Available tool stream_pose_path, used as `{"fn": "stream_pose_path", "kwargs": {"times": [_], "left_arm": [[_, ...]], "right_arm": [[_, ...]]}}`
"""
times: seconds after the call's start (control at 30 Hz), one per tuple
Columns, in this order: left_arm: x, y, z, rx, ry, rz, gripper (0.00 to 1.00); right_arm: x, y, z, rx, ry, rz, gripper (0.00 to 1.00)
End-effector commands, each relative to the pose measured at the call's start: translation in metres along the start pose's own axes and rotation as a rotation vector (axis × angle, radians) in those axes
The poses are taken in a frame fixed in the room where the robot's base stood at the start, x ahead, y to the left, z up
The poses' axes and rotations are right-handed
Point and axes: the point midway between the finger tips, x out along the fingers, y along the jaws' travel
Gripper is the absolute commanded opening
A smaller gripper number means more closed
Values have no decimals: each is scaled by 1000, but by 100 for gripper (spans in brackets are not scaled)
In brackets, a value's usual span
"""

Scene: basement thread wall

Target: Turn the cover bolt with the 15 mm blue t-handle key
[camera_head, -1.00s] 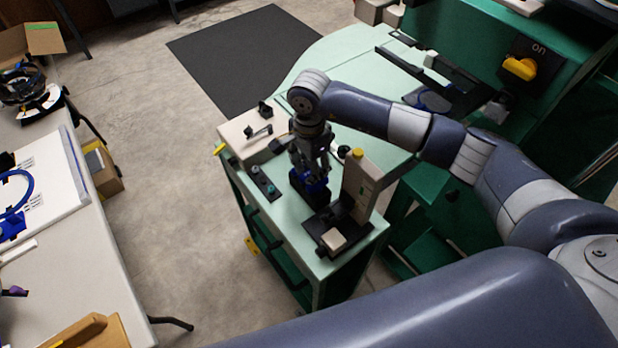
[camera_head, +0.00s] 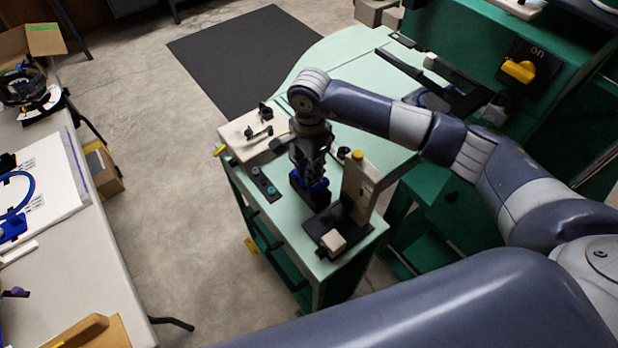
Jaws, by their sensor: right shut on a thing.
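My right gripper (camera_head: 311,172) points down over the green-topped workbench and is shut on a blue thing (camera_head: 316,190), which looks like the handle of the blue t-handle key. The blue thing sits low at a dark block (camera_head: 310,200) on the bench. The key's shaft, its size mark and the cover bolt are hidden by the gripper or too small to tell. My left gripper is not in view.
Beside the gripper stand a beige upright block with a yellow knob (camera_head: 357,155) and a black tray (camera_head: 322,226). A dark strip with knobs (camera_head: 264,184) lies to the left. A green machine with a yellow switch (camera_head: 519,71) stands at the right.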

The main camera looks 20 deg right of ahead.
Motion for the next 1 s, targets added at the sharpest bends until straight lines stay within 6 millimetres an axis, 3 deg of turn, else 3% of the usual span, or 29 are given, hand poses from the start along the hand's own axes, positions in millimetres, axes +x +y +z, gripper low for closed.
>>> {"fn": "stream_pose_path", "kwargs": {"times": [1.0], "left_arm": [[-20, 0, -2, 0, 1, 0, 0]], "right_arm": [[-51, -1, 0, -2, 1, -5, 0]]}}
